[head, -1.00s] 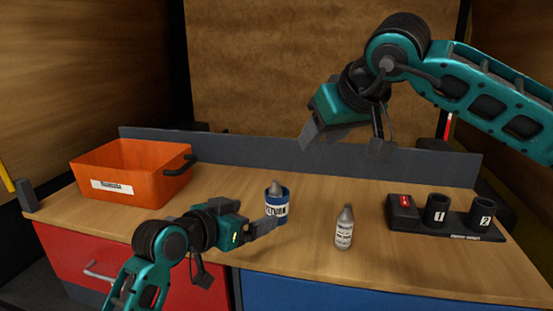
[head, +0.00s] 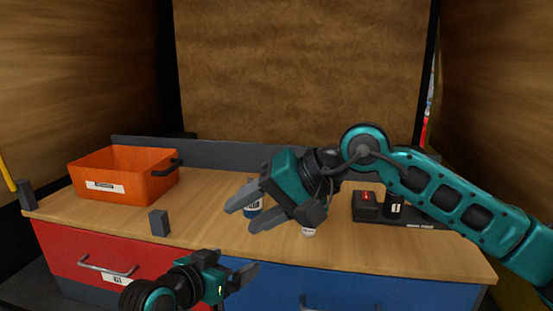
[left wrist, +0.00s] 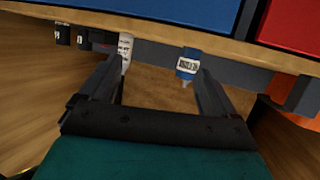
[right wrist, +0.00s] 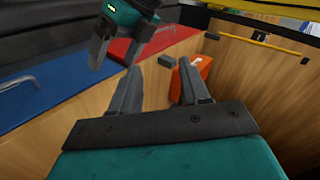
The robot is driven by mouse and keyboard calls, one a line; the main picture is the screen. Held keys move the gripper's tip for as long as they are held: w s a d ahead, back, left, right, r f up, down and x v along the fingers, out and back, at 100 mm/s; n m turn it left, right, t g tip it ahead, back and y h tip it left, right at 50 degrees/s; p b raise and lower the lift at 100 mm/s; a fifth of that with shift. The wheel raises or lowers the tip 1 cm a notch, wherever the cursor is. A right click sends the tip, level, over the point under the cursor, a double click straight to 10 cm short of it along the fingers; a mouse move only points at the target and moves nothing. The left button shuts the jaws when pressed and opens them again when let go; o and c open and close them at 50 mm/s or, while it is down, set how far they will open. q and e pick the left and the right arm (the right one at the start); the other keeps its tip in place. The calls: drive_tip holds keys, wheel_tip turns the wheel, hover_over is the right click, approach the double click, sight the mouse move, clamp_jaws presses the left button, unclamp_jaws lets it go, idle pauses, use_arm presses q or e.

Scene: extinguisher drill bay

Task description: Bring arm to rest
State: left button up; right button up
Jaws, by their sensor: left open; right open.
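My right gripper (head: 240,216) is open above the counter, in front of the blue container (head: 254,208), which it partly hides in the head view. Its spread fingers are empty in the right wrist view (right wrist: 160,68). My left gripper (head: 246,276) is open and empty, low in front of the drawers. The left wrist view (left wrist: 157,68) shows nothing between its fingers. The blue container with a white label (left wrist: 188,65) and the white bottle (left wrist: 124,50) stand on the counter beyond it. In the head view only the bottle's lower part (head: 308,232) shows below my right gripper.
An orange crate (head: 125,173) stands at the back left. A black holder (head: 366,207) with cups is at the right, partly behind my right arm. A grey block (head: 159,223) is at the counter's front edge. The counter between crate and block is clear.

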drive_tip(key=s+a+m+y, duration=0.3)
drive_tip(key=s+m+y, duration=0.2)
drive_tip(key=m+y, duration=0.8)
drive_tip(key=w+d+f+n+t+h, duration=0.1)
drive_tip(key=d+f+n+t+h, duration=0.65)
drive_tip(key=f+n, duration=0.5)
drive_tip(key=d+f+n+t+h, duration=0.7)
drive_tip(key=d+f+n+h, duration=0.2)
drive_tip(key=n, duration=0.7)
use_arm(q)
drive_tip(key=s+a+f+n+y, duration=0.1)
drive_tip(key=s+a+f, duration=0.3)
drive_tip(key=s+f, duration=0.7)
drive_tip(key=s+a+f+n+g+y, duration=0.1)
drive_tip(key=s+a+f+y, duration=0.2)
drive_tip(key=s+f, duration=0.8)
drive_tip(key=shift+s+a+f+n+y, duration=0.35)
drive_tip(key=shift+s+a, duration=0.3)
drive_tip(key=shift+s, duration=0.35)
use_arm(e)
drive_tip(key=s+d+f+m+g+h, duration=0.2)
drive_tip(key=s+d+f+m+g, duration=0.1)
drive_tip(key=s+f+m, duration=0.3)
drive_tip(key=s+d+f+m+g+h, duration=0.3)
drive_tip(key=s+d+f+m, duration=0.2)
drive_tip(key=f, duration=0.6)
drive_tip(key=s+m, duration=0.2)
drive_tip(key=shift+s+f, duration=0.15)
drive_tip(key=shift+s, duration=0.25)
